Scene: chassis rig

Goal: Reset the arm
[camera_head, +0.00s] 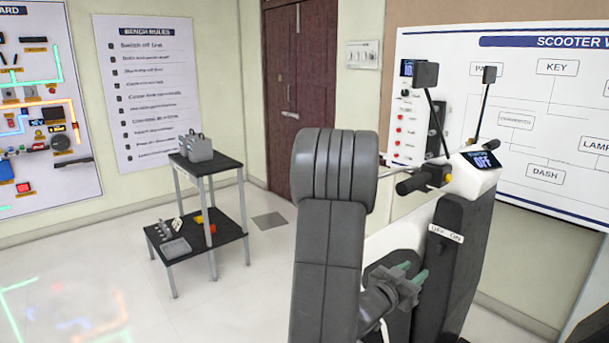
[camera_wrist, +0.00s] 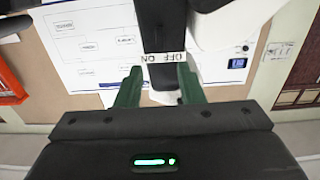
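My arm (camera_head: 330,240) stands upright and bent in the middle of the head view, hiding part of the scooter rig. My gripper (camera_head: 412,270) points at the dark column of the scooter (camera_head: 462,240), below its OFF/ON label (camera_head: 446,233). In the wrist view my gripper (camera_wrist: 160,82) shows two green fingers spread apart, with nothing clearly held between them. The label (camera_wrist: 163,57) appears upside down just beyond the fingertips. I cannot tell whether the fingers touch the column.
The handlebar grip (camera_head: 411,184), mirrors and dash display (camera_head: 481,160) are close to my arm's right side. A two-level black stand (camera_head: 205,163) with a grey box and small parts is at left. The floor (camera_head: 130,285) in front of it is clear. A brown door (camera_head: 300,90) is behind.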

